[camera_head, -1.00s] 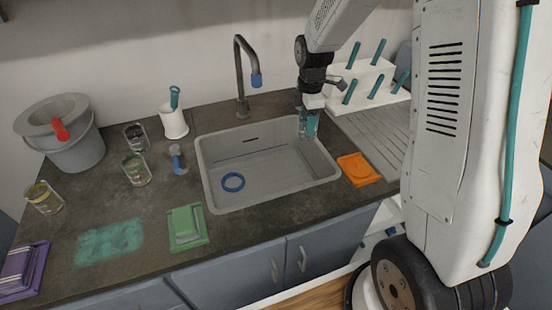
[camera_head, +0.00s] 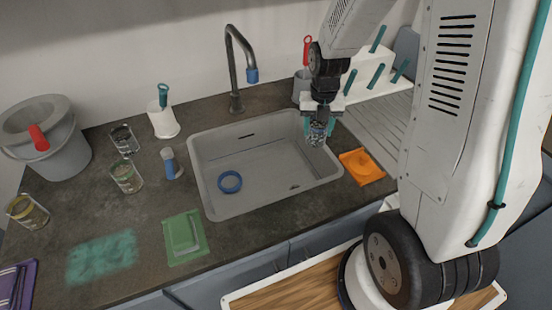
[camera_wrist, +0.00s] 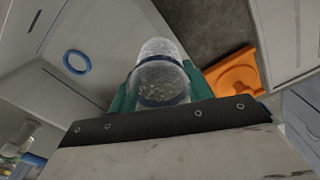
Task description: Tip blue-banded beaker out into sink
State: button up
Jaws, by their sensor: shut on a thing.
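My gripper (camera_head: 318,127) is above the right end of the sink (camera_head: 215,205). Its teal fingers are shut around a clear glass beaker (camera_wrist: 162,78) with a dark blue band. The beaker also shows small and partly hidden in the head view (camera_head: 317,135). In the wrist view it points away from the palm, and its glass looks speckled. I cannot tell how much it holds or its exact tilt. The grey sink basin also fills the left of the wrist view (camera_wrist: 90,95).
A blue ring (camera_head: 230,182) lies in the sink. The tap (camera_head: 236,75) stands behind it. An orange item (camera_head: 361,166) lies right of the sink. Other beakers (camera_head: 126,177), a grey bucket (camera_head: 65,150) and a green item (camera_head: 185,238) are to the left.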

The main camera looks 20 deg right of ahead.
aim_at(308, 143)
jog(key=shift+a, duration=0.15)
dwell(0.3)
jog(key=shift+a+r+h, duration=0.25)
jog(key=shift+a+h, duration=0.4)
jog(key=shift+h, duration=0.35)
jog(key=shift+a+f+h, duration=0.5)
jog(key=shift+a+h, duration=0.3)
jog(key=shift+h, duration=0.15)
jog(key=shift+a+f+h, duration=0.5)
jog(key=shift+a+h, duration=0.25)
jog(key=shift+h, duration=0.2)
jog(key=f+h, duration=0.1)
jog(key=a+f, duration=0.1)
jog(key=f, duration=0.1)
jog(key=f+h, duration=0.1)
jog(key=f, duration=0.1)
jog(key=shift+a+h, duration=0.25)
jog(key=shift+h, duration=0.05)
jog(key=shift+w+a+h, duration=0.1)
jog(key=shift+a+h, duration=0.05)
jog(key=shift+h, duration=0.25)
jog(key=shift+a+r+h+p, duration=0.1)
jog(key=shift+r+h+p, duration=0.15)
jog(key=shift+h, duration=0.4)
jog(key=shift+r+h+p, duration=0.2)
jog(key=shift+h+p, duration=0.05)
jog(key=shift+h, duration=0.4)
